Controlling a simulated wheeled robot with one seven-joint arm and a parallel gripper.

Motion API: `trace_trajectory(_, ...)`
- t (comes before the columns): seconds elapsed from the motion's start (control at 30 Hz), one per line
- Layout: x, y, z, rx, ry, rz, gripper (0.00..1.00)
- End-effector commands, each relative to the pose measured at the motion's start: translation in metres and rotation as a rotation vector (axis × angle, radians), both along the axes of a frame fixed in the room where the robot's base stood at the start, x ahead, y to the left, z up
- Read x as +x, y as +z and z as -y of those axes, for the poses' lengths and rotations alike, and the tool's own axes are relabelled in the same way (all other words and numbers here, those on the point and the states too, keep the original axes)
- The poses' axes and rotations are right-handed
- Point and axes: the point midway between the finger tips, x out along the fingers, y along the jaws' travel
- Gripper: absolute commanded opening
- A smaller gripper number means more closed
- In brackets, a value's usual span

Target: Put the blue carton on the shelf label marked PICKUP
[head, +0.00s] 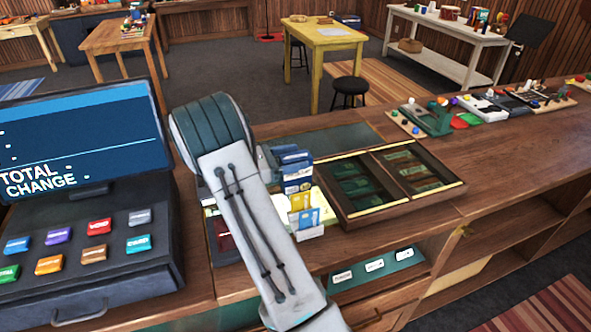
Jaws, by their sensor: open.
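Small blue cartons (297,171) stand stacked on the counter, just right of my arm. I cannot tell how many there are or which one is the task's carton. A green shelf strip (362,282) below the counter top carries three white labels: a left one (342,276), a middle one (374,265) and a right one (402,254). Their print is too small to read, so I cannot tell which says PICKUP. My arm reaches up across the counter from the bottom. My gripper does not show clearly; the arm seems to hide it.
A card holder (309,232) with yellow and blue cards stands in front of the cartons. A divided wooden tray (400,207) lies to their right. A cash register (90,240) fills the left. Pedals and small parts (437,119) crowd the counter's far right.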

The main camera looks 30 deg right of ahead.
Motion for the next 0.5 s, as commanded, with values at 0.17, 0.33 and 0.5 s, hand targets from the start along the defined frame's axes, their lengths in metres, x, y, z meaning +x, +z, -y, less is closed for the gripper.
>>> trace_trajectory(0.17, -0.0024, 0.0, 0.0088, 0.0, 0.0, 0.0, 0.66)
trace_trajectory(0.33, -0.0024, -0.0003, 0.0087, 0.0, 0.0, 0.0, 0.64)
trace_trajectory(0.5, -0.0023, -0.0002, 0.0086, 0.0, 0.0, 0.0, 0.16)
